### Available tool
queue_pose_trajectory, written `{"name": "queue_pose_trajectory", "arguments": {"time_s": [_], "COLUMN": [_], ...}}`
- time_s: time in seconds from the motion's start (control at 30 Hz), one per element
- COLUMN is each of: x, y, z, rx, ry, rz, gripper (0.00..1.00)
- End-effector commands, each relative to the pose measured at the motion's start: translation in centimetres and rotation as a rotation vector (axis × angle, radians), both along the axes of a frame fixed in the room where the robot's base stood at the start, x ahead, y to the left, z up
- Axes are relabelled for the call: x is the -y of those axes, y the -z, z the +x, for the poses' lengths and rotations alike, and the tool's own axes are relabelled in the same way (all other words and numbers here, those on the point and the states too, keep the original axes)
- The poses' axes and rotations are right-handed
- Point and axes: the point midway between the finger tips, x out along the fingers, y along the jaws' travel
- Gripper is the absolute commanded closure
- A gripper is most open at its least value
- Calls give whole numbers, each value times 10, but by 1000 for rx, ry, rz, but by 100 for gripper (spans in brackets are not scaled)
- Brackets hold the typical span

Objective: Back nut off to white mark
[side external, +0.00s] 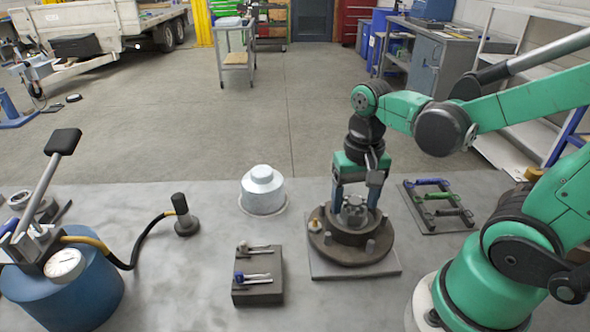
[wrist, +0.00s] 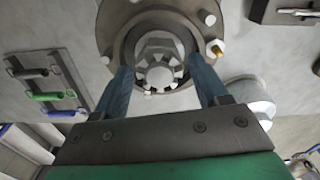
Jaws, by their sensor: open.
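The grey castellated nut (side external: 354,209) sits at the centre of the dark round hub (side external: 354,243), which rests on a square plate. In the wrist view the slotted nut (wrist: 160,72) faces the camera inside the hub (wrist: 121,18). My gripper (side external: 356,205) points down over the hub, with one blue finger on each side of the nut. In the wrist view the open gripper (wrist: 163,78) shows visible gaps between its fingers and the nut. A brass-coloured stud (wrist: 218,48) stands on the hub's rim. I cannot clearly pick out the white mark.
A grey metal canister (side external: 263,191) stands left of the hub. A dark block with small tools (side external: 258,290) lies in front left. A blue tank with gauge and hose (side external: 75,295) stands far left.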

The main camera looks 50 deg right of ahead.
Motion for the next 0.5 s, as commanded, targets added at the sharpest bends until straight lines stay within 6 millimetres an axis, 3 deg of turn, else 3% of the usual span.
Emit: {"name": "queue_pose_trajectory", "arguments": {"time_s": [0.5], "x": [0], "y": [11], "z": [-1], "rx": [1], "ry": [-1], "rz": [0], "gripper": [36]}}
